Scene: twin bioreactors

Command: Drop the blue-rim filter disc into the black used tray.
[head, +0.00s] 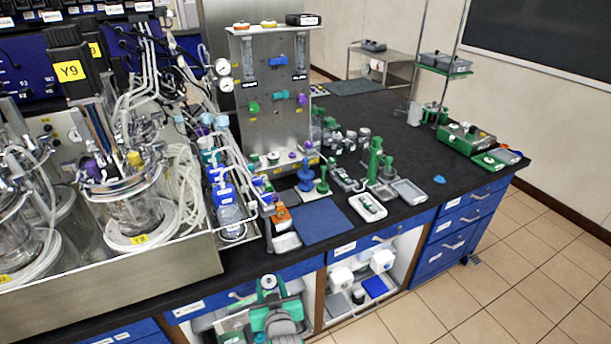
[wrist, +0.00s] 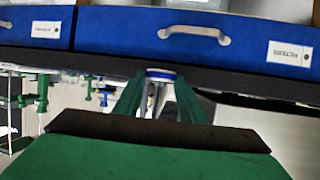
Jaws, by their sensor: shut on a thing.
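The blue-rim filter disc (wrist: 161,74) shows edge-on in the wrist view, pale on top with a blue band. My gripper (wrist: 160,98) is shut on it, with a green finger on each side. In the head view the white disc (head: 268,282) is at the end of my gripper (head: 269,291), low in front of the bench front. A small black tray-like thing with a white label (head: 304,19) sits on top of the steel panel. Its label is too small to read, so I cannot tell if it is the used tray.
The steel panel (head: 272,95) stands on the dark bench (head: 445,192), with two discs, orange (head: 241,25) and yellow (head: 268,23), on its top. A blue mat (head: 322,222), green stands and a grey tray (head: 408,191) lie near the front. Glass vessels crowd the left.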

